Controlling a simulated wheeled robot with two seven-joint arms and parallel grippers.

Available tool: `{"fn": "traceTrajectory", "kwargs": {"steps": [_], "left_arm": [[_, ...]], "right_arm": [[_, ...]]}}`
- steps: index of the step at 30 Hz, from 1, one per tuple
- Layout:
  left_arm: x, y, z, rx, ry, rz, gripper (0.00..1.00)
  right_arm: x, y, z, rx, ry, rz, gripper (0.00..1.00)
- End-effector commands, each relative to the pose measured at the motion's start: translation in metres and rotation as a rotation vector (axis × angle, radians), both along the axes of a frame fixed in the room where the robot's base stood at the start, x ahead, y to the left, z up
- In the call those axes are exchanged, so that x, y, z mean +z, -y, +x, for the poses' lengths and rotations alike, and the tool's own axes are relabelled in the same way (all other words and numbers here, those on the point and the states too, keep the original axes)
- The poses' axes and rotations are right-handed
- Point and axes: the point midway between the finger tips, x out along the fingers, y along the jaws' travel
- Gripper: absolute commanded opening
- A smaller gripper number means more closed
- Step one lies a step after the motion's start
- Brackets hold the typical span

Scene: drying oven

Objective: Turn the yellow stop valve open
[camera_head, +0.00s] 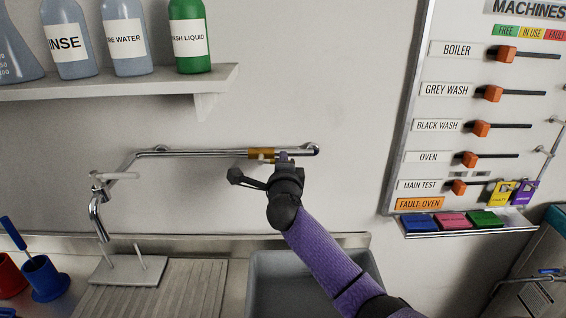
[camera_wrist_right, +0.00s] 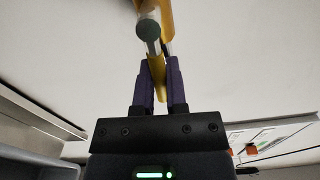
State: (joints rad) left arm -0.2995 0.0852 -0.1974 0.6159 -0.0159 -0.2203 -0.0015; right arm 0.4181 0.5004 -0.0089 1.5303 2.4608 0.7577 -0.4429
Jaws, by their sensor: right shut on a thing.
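The yellow stop valve (camera_head: 261,153) sits on a chrome pipe (camera_head: 205,153) fixed to the wall above the sink. My right gripper (camera_head: 282,161) is at the right part of the valve, its arm reaching up from the lower right. In the right wrist view the purple fingers (camera_wrist_right: 158,76) are shut on the yellow valve lever (camera_wrist_right: 158,88), which shows between them. The valve's upper body and the pipe end (camera_wrist_right: 148,27) show above the fingertips. The gripper hides part of the valve in the head view. My left gripper is not in view.
A shelf (camera_head: 120,83) with several bottles is above left. A chrome tap (camera_head: 96,212) stands left over the drainboard (camera_head: 180,288). The grey sink (camera_head: 265,285) lies below my arm. A machines board (camera_head: 480,110) hangs at right. The wall around the valve is clear.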

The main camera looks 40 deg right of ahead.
Motion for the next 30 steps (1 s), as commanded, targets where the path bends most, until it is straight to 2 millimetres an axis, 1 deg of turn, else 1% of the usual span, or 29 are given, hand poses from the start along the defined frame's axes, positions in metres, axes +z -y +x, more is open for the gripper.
{"fn": "traceTrajectory", "kwargs": {"steps": [11, 17, 30], "left_arm": [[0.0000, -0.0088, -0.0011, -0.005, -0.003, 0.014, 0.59], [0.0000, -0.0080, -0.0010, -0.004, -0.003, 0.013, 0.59], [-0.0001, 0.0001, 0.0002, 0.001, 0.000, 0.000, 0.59]], "right_arm": [[-0.0005, -0.0002, 0.0000, 0.000, -0.001, 0.000, 0.00], [-0.0006, -0.0002, -0.0001, 0.000, -0.001, 0.000, 0.00], [-0.0007, -0.0003, 0.0000, 0.001, -0.001, 0.000, 0.00]]}}
